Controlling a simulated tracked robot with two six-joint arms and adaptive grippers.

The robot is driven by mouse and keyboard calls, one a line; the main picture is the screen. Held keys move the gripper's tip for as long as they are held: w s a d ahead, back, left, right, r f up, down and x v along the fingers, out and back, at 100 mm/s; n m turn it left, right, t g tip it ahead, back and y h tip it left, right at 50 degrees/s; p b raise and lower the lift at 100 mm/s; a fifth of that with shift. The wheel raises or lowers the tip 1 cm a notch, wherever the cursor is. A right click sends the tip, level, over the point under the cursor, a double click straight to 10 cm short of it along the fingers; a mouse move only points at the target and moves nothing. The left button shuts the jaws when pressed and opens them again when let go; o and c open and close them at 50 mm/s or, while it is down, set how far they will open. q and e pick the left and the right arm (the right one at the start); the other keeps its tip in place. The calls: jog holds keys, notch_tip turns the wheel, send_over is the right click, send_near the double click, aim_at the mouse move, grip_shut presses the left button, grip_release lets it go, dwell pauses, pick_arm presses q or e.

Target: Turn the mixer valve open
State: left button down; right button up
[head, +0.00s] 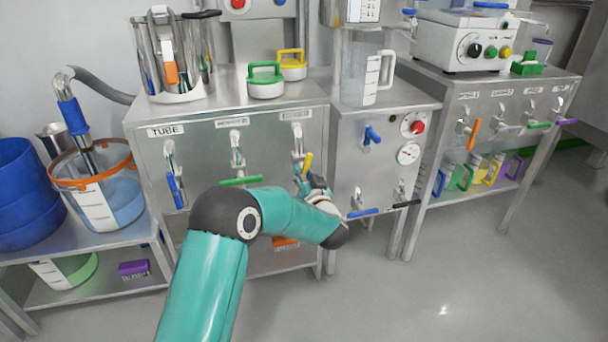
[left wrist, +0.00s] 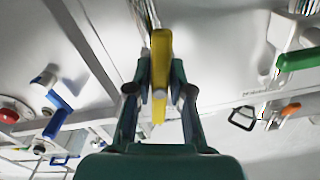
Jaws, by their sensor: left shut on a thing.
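A valve with a yellow lever (head: 307,164) is at the right end of a steel cabinet front, under a small label too blurred to read. I cannot tell by its label that it is the mixer valve. The yellow lever stands roughly upright, slightly tilted, in the head view. My left gripper (head: 314,184) is at this lever, and partly hidden by my own arm. In the left wrist view my left gripper (left wrist: 160,90) is shut on the yellow lever (left wrist: 161,50), which runs between its two fingers. My right gripper is not in view.
The same cabinet has a green lever (head: 240,181), lying level, and a blue lever (head: 175,190), hanging down, under the TUBE label (head: 165,130). Right of it, another cabinet carries blue levers, a red button (head: 417,127) and a gauge (head: 408,153). Open floor (head: 440,290) lies in front.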

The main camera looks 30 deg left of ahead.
pick_arm(q)
jog(key=n+b, duration=0.1)
jog(key=n, duration=0.2)
jog(key=shift+f+n, duration=0.1)
jog(key=shift+n, duration=0.3)
jog(key=c, duration=1.1)
grip_release()
jog(key=shift+d, duration=0.1)
jog(key=v, duration=1.2)
jog(key=shift+w, duration=0.1)
